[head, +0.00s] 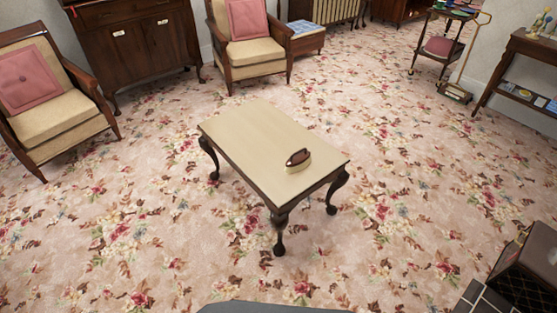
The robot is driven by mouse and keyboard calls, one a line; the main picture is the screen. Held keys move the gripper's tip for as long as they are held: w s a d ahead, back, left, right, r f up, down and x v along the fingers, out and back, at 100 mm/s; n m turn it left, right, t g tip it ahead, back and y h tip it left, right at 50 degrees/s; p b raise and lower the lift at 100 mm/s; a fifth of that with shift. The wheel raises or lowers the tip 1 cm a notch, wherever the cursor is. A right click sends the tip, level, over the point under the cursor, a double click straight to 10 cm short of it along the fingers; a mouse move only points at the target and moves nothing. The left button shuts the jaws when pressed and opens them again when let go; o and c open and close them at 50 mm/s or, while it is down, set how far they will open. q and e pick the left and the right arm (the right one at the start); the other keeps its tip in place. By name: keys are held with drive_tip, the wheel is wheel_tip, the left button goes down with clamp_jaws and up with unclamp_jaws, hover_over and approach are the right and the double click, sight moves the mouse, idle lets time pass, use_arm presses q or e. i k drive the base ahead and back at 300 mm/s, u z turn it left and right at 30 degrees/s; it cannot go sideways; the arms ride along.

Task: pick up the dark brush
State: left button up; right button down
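A small object (298,159) with a dark reddish-brown top and a pale base lies near the right end of a low table (250,135). It may be the dark brush, though its shape also resembles a small iron; I cannot tell which. The table has a cream top and dark curved legs and stands in the middle of the carpet. The rest of the tabletop is bare. Neither of my grippers shows in the head view.
Floral carpet (130,230) lies clear around the table. Cushioned armchairs (45,115) (255,55) and a dark cabinet (135,50) stand behind and left. A trolley (440,46) and side table (525,85) stand back right. A dark box (528,268) is at lower right.

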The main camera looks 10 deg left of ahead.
sight(299, 160)
drive_tip(key=u, duration=0.4)
drive_tip(key=i, duration=0.35)
drive_tip(key=u, duration=0.65)
drive_tip(key=i, duration=1.35)
drive_tip(key=z, duration=0.95)
